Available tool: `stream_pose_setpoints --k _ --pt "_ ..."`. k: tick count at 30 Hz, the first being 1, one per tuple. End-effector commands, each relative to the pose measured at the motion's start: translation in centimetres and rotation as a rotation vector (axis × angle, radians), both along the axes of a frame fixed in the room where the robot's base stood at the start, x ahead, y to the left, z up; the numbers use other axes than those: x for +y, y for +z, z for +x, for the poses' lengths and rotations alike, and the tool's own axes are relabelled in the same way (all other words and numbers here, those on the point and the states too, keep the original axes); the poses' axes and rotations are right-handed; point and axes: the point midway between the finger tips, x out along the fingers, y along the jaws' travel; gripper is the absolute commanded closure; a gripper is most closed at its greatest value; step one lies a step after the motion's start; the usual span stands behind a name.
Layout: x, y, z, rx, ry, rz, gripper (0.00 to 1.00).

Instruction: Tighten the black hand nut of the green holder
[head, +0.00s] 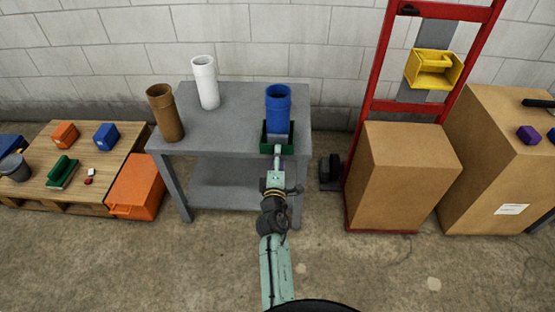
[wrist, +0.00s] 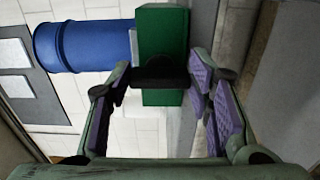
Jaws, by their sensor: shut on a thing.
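The green holder (head: 265,139) sits at the front right of the grey table, with a blue pipe (head: 278,108) standing upright in it. In the wrist view the green holder (wrist: 160,32) is at the top centre, and the blue pipe (wrist: 82,46) extends to the left from it. The black hand nut (wrist: 160,76) is on the holder's near face, between my fingers. My gripper (wrist: 160,86), with purple pads, is shut on the nut. In the head view my arm reaches up to the holder and hides the nut.
The grey table (head: 225,135) also bears a brown pipe (head: 165,112) and a white pipe (head: 205,82). A low pallet (head: 110,158) with small items and an orange box (head: 136,186) are to the left. A red hand truck (head: 375,75) with a carton (head: 403,175) stands right.

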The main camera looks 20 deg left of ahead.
Motion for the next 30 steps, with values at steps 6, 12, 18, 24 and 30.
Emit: stream_pose_setpoints --k 6,12,18,24,30 --pt "0.03 0.26 0.10 -0.001 0.001 0.011 0.81" --pt "0.03 0.26 0.10 -0.001 0.001 0.010 0.81" --pt "0.03 0.19 0.06 -0.001 0.000 0.009 0.41" --pt "0.02 0.10 0.04 0.000 0.000 0.007 0.33" --pt "0.00 0.03 -0.05 0.001 0.000 0.007 0.33"
